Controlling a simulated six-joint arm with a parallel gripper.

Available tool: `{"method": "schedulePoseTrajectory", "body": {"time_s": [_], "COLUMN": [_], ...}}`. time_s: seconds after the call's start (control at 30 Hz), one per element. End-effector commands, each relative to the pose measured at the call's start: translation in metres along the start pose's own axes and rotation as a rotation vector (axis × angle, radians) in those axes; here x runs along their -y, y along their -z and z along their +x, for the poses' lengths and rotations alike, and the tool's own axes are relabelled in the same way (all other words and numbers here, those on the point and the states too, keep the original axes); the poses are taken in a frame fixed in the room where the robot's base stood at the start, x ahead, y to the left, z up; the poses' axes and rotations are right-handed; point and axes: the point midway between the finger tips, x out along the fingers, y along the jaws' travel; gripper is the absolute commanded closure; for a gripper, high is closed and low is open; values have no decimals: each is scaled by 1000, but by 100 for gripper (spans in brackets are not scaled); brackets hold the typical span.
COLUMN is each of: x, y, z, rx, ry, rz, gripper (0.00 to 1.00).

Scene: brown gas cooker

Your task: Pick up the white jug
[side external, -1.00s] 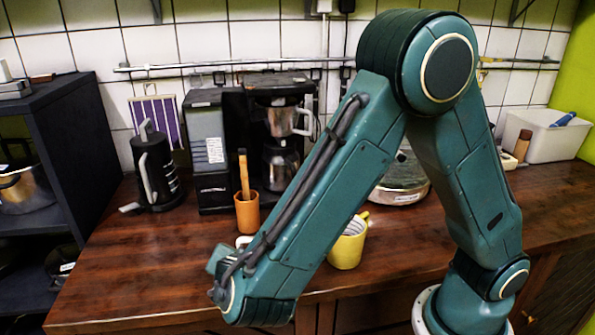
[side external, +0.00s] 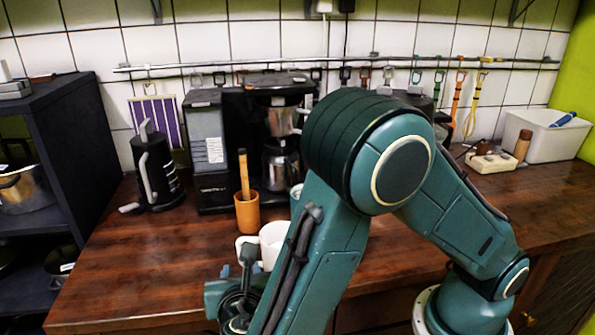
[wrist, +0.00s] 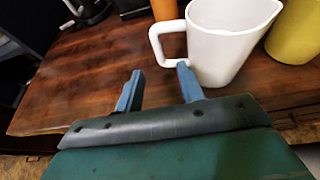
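The white jug (side external: 272,243) stands upright on the wooden counter, its right side hidden by my arm in the side external view. In the wrist view the jug (wrist: 222,45) has its handle (wrist: 168,42) on the left and its spout on the right. My gripper (wrist: 157,75) is open, with two blue fingers pointing towards the jug. The fingers are apart and nothing is between them. The right fingertip lies just below the handle and the jug's lower left side in the picture; I cannot tell if it touches.
A yellow cup (wrist: 295,35) stands close to the jug's right. An orange pot (side external: 247,212) with a wooden tool is behind it. A black kettle (side external: 157,170) and coffee maker (side external: 215,150) stand farther back. The counter's front left (side external: 130,270) is clear.

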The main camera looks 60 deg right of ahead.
Motion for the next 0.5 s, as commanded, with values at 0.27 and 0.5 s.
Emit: {"method": "schedulePoseTrajectory", "body": {"time_s": [0.27, 0.5], "x": [0, 1], "y": [0, 0], "z": [9, 38], "rx": [-1, -1], "ry": [2, 4], "rz": [1, 1], "gripper": [62, 62]}}
